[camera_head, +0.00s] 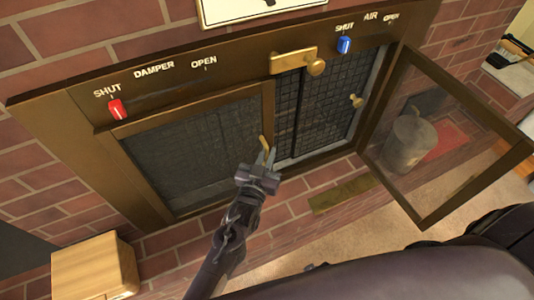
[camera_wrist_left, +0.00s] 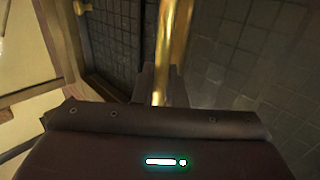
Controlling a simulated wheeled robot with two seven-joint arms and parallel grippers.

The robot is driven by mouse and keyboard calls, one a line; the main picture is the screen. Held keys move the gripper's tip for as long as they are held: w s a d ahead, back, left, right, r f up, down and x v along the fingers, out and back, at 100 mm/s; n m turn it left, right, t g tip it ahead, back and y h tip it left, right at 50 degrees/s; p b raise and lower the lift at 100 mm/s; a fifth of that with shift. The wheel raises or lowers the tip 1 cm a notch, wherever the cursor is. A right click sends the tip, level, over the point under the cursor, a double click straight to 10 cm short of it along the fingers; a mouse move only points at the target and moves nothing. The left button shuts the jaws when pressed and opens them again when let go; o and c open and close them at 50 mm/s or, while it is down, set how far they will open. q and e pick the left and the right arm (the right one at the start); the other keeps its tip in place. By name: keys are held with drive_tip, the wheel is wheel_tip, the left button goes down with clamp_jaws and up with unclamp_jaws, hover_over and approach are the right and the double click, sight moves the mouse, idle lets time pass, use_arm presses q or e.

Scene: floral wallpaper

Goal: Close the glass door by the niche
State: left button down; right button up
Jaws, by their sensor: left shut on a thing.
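The brick fireplace niche has a brass-coloured frame with two glass doors. The left glass door (camera_head: 200,150) lies across the left half of the opening; I cannot tell whether it is fully flush. The right glass door (camera_head: 450,120) stands wide open, swung out to the right. My left gripper (camera_head: 266,158) is shut on the brass handle (camera_head: 263,142) at the left door's inner edge. In the left wrist view the handle (camera_wrist_left: 172,45) runs upright between the fingers (camera_wrist_left: 160,85), whose tips are partly hidden. My right gripper is not in view.
A brass latch (camera_head: 293,61) sits at the top centre of the frame. A red slider (camera_head: 115,109) and a blue slider (camera_head: 344,45) are on the top rail. A grey cylinder (camera_head: 407,143) shows through the right door's glass. A wooden box (camera_head: 94,268) stands lower left.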

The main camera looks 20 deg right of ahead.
use_arm(q)
drive_tip(key=shift+w+r, duration=0.15)
drive_tip(key=c, duration=1.6)
unclamp_jaws()
drive_tip(key=shift+a, duration=0.1)
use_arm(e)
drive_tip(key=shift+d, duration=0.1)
use_arm(q)
drive_tip(key=v, duration=0.7)
drive_tip(key=shift+s+a+p, duration=0.1)
drive_tip(key=shift+s+p, duration=0.25)
drive_tip(key=shift+s, duration=0.05)
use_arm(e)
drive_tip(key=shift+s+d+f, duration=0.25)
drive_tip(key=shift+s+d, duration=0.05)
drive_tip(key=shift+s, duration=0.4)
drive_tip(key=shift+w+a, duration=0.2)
